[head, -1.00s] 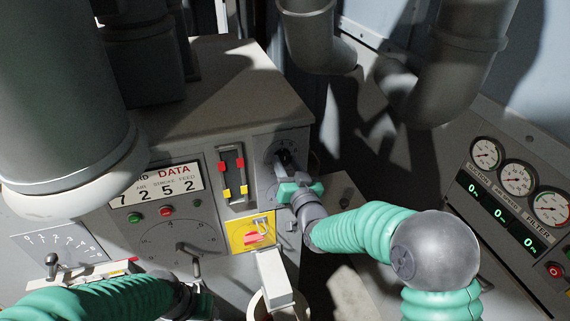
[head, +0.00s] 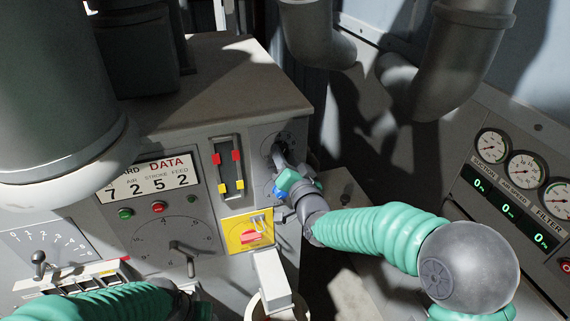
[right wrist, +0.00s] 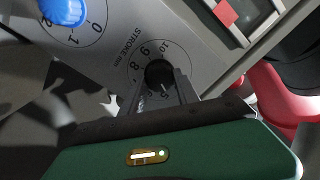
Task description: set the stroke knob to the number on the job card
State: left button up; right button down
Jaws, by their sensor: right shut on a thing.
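The stroke knob (right wrist: 158,74) is small and black, on a grey dial plate marked STROKE in the right wrist view. Its white mark points at what looks like 5. My right gripper (right wrist: 160,84) is shut on the knob, one finger on each side. In the head view, my right gripper (head: 280,155) reaches the panel's right dial, and its fingers hide most of the knob. The job card (head: 152,179) stands upright on the panel and reads 7 2 5 2; its small labels include STROKE, seemingly over the 5. My left gripper (head: 200,303) is at the bottom edge, its fingers hidden.
A blue knob (right wrist: 63,11) with its own scale is beside the stroke dial. A slider panel (head: 228,168) with red and yellow tabs and a yellow plate (head: 246,234) are left of my right gripper. A gauge console (head: 510,190) stands at right.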

jog(key=shift+f+m+b, duration=0.2)
jog(key=shift+m+b, duration=0.35)
jog(key=shift+m, duration=0.25)
jog(key=shift+f+m+b, duration=0.2)
jog(key=shift+m+b, duration=0.35)
jog(key=shift+m, duration=0.25)
jog(key=c, duration=1.2)
grip_release()
jog(key=o, duration=0.3)
jog(key=shift+w+a+r, duration=0.1)
jog(key=shift+w, duration=0.1)
jog(key=b+v, duration=0.4)
jog(key=v, duration=1.2)
jog(key=shift+s, duration=0.35)
